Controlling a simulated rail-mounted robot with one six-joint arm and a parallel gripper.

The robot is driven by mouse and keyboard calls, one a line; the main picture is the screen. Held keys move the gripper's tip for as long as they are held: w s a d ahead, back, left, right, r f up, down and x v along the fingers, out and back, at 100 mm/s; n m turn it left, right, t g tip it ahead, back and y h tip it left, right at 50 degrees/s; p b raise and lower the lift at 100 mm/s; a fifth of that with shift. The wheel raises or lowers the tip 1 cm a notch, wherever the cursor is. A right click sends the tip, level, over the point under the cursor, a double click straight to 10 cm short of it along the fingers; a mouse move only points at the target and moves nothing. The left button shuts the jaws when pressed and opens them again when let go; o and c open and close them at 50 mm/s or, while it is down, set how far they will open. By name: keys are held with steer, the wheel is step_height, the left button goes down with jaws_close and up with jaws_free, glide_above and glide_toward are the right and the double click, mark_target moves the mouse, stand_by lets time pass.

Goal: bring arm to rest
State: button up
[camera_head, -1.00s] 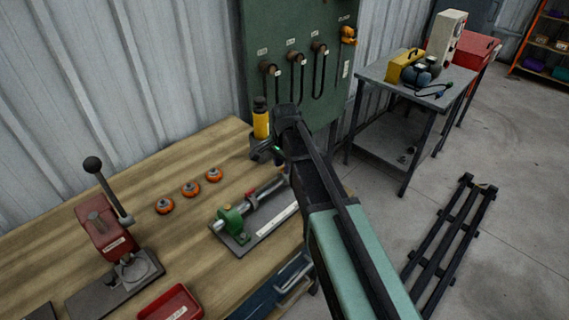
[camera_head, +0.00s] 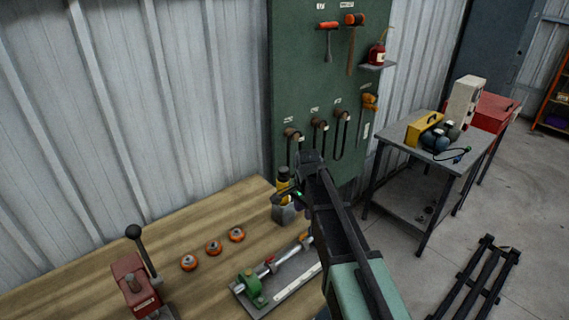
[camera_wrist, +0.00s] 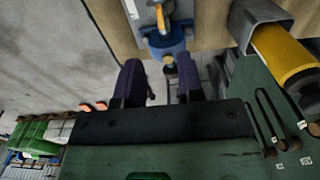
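My gripper (camera_head: 286,197) is at the end of my dark and pale-green arm, over the back right part of the wooden bench, by the yellow bottle. In the wrist view its two dark fingers (camera_wrist: 159,64) stand apart with nothing held between them. A blue round part (camera_wrist: 168,42) with an orange piece shows beyond the fingertips. In the head view my arm hides part of the bench's right end.
The yellow bottle (camera_head: 283,181) stands in a grey holder (camera_head: 287,213) close to my gripper. A green clamp fixture (camera_head: 250,287), orange rings (camera_head: 213,247) and a red lever press (camera_head: 134,284) occupy the bench. A green tool board (camera_head: 290,85) rises behind. A grey table (camera_head: 395,133) stands right.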

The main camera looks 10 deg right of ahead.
steer(key=s+f+n+b, duration=0.2)
steer(key=s+n, duration=0.4)
steer(key=s, duration=0.3)
steer(key=s+f+n+b, duration=0.3)
steer(key=s+n, duration=0.2)
steer(key=s, duration=0.4)
steer(key=shift+s+f+n+b, duration=0.3)
steer(key=shift+s+n, duration=0.1)
